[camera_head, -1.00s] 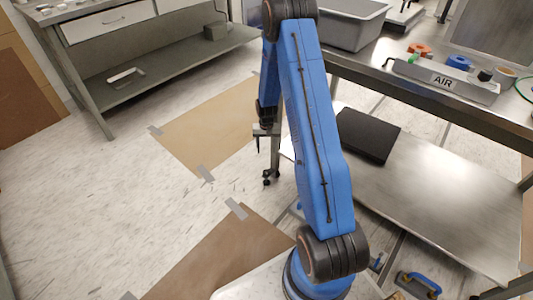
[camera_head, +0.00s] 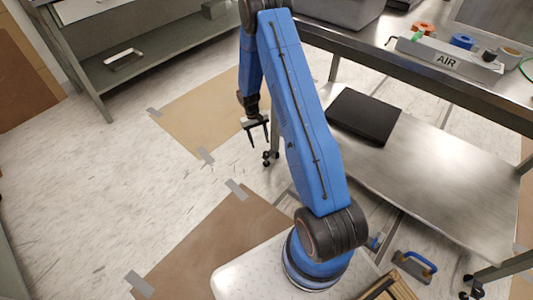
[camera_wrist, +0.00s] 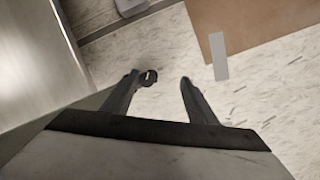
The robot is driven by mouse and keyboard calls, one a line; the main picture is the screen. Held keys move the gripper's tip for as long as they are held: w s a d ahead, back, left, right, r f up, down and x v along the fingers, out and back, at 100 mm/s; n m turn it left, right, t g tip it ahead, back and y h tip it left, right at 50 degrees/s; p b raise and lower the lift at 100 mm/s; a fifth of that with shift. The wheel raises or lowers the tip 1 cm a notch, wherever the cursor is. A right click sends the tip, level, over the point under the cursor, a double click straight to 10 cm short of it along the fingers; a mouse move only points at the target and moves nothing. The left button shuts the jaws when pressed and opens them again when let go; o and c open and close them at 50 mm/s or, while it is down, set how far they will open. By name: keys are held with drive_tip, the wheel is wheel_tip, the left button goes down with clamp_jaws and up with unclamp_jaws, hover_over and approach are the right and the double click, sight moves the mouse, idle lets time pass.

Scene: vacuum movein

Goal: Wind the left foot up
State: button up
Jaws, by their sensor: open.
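The left foot (camera_head: 270,158) is a small black caster-like piece at the bottom of the steel table's left leg, on the floor. My gripper (camera_head: 259,142) is open and empty, pointing down just up and left of the foot in the head view. In the wrist view, my gripper (camera_wrist: 160,80) has its two fingers spread, with pale floor between them. A small dark round part, which looks like the foot (camera_wrist: 151,76), shows beside the left fingertip. I cannot tell whether they touch.
The steel table (camera_head: 440,190) has a low shelf bearing a black flat box (camera_head: 364,116). Brown floor sheets (camera_head: 210,112) are taped down on the left. Another black foot (camera_head: 474,287) is at the lower right, near a blue-handled tool (camera_head: 414,265). Open floor lies left of my gripper.

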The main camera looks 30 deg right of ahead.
drive_tip(key=s+a+f+n+g+h, duration=0.2)
drive_tip(key=a+f+n+g+h, duration=0.25)
drive_tip(key=f+n+h, duration=0.4)
drive_tip(key=n+t+h, duration=0.5)
drive_tip(key=n+h, duration=0.4)
drive_tip(key=n, duration=0.1)
approach(267, 153)
drive_tip(key=shift+y, duration=0.25)
drive_tip(key=d, duration=0.6)
drive_tip(key=s+d, duration=0.1)
drive_tip(key=d, duration=0.2)
drive_tip(key=shift+d+r, duration=0.15)
drive_tip(key=shift+d, duration=0.25)
drive_tip(key=c, duration=1.1)
